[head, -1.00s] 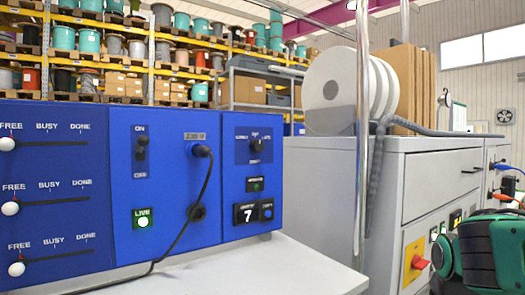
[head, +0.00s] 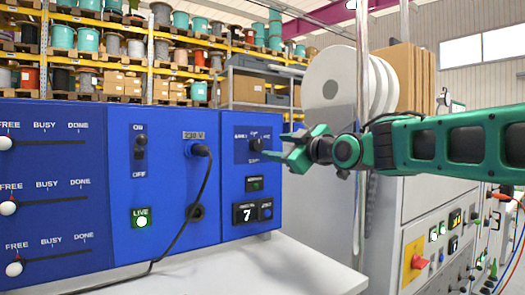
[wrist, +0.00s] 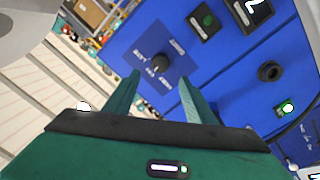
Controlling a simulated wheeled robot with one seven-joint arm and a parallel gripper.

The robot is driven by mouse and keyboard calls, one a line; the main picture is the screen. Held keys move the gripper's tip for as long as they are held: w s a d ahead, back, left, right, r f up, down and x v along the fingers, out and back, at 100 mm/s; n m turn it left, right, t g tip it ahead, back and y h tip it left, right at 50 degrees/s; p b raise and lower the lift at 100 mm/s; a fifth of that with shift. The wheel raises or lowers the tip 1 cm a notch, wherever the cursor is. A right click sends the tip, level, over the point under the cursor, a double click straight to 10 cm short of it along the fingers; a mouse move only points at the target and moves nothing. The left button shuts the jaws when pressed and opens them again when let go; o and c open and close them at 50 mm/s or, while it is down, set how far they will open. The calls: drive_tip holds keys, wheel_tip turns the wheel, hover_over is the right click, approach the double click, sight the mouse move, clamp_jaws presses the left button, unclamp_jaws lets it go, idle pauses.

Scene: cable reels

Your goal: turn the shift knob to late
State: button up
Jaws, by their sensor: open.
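The shift knob (head: 254,145) is a small black round knob on a dark square plate at the upper right of the blue panel (head: 225,220). Small labels surround it, too small to read surely in the head view. In the wrist view the knob (wrist: 160,63) sits beyond and between my two fingers, with labels around it. My gripper (head: 291,149) is open and empty, to the right of the knob in the head view. The wrist view shows my gripper (wrist: 152,92) with its green fingers spread apart, pointing at the knob without visible contact.
Below the knob are a small green indicator (head: 254,184) and a counter showing 7 (head: 246,213). A black cable (head: 207,180) hangs from a socket to the left. A vertical metal post (head: 361,150) and a grey cabinet (head: 440,195) stand to the right.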

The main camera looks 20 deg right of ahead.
sight(260, 145)
drive_tip(key=x, duration=0.9)
drive_tip(key=shift+w+a+f, duration=0.1)
drive_tip(key=shift+w, duration=0.3)
drive_tip(key=c, duration=1)
drive_tip(key=shift+d, duration=0.2)
drive_tip(key=shift+c, duration=0.2)
